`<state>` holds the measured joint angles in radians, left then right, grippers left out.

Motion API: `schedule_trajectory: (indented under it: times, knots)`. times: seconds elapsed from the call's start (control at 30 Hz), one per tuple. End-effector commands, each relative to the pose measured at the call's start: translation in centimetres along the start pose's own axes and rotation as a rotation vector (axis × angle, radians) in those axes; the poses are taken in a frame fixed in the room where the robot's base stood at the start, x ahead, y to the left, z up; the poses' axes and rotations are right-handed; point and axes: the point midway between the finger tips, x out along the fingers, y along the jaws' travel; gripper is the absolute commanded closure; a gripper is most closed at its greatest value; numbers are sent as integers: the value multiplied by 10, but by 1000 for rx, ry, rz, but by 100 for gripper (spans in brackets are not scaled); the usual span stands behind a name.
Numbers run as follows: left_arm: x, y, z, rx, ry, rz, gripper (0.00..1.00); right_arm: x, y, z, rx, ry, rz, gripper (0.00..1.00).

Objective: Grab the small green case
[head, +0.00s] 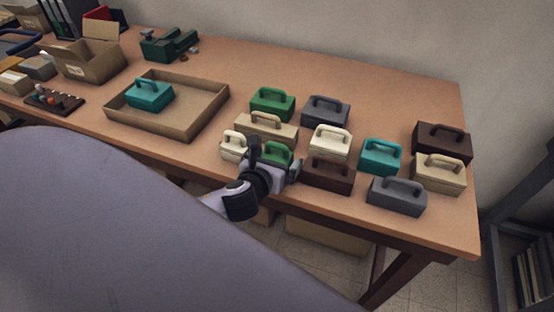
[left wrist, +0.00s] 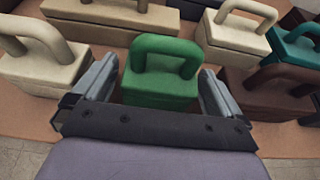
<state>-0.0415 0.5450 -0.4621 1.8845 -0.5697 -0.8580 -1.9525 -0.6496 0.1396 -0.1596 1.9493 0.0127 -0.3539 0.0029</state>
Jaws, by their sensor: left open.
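The small green case (head: 277,152) stands upright near the table's front edge, partly hidden by my left gripper in the head view. It has a looped handle on top and also shows in the left wrist view (left wrist: 160,86). My left gripper (head: 275,162) is open, with one finger at each side of the small green case; gaps show between the fingers and its sides. A larger green case (head: 272,104) stands farther back on the table. My right gripper is not in view.
A small cream case (head: 234,146) stands close on the left, a dark brown case (head: 329,176) close on the right, and a tan case (head: 266,131) just behind. A shallow tray (head: 188,130) holds a teal case (head: 149,94). Bare table lies at the back right.

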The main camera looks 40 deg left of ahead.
Motion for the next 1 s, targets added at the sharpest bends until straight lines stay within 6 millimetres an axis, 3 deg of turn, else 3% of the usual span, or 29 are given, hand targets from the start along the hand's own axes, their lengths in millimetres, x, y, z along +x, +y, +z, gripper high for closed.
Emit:
schedule_trajectory:
  times: [0.27, 0.4, 0.77, 1.0]
  knots:
    - [2, 0, 0, -1, 0, 0, 3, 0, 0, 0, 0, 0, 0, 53]
    - [2, 0, 0, -1, 0, 0, 49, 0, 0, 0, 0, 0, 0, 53]
    - [1, 0, 3, -1, -1, 0, 50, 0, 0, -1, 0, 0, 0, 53]
    - [-9, 0, 29, -1, -5, -1, 50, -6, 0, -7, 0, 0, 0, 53]
